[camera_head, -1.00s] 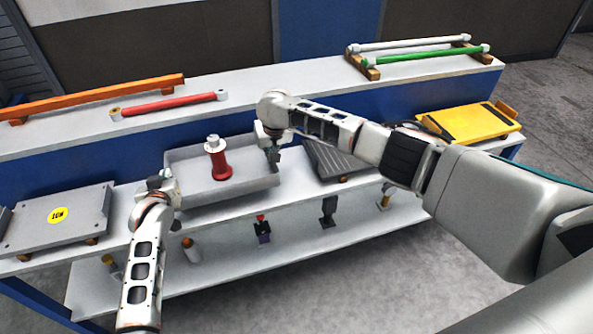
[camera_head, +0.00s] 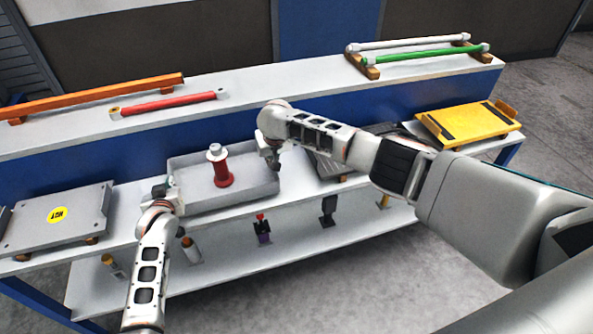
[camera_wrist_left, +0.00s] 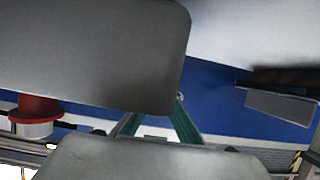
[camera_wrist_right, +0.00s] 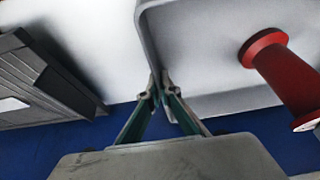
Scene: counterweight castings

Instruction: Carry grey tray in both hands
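The grey tray (camera_head: 240,199) is at the front edge of the white bench, roughly level. A red spool-like casting with a pale top (camera_head: 221,173) stands upright in it. My left gripper (camera_head: 166,187) is at the tray's left end; in the left wrist view the tray (camera_wrist_left: 90,50) hides its fingertips, and the red casting (camera_wrist_left: 37,108) shows past the rim. My right gripper (camera_head: 270,160) is at the right end; its fingertips (camera_wrist_right: 160,84) are closed on the tray's wall (camera_wrist_right: 147,40) in the right wrist view. I cannot tell whether the tray is clear of the bench.
A grey plate with a yellow label (camera_head: 58,215) lies left of the tray. A dark ribbed block (camera_head: 332,168) and a yellow plate (camera_head: 468,122) are to the right. Bars (camera_head: 168,103) lie on the raised ledge behind. Several small items stand on the lower shelf (camera_head: 240,275).

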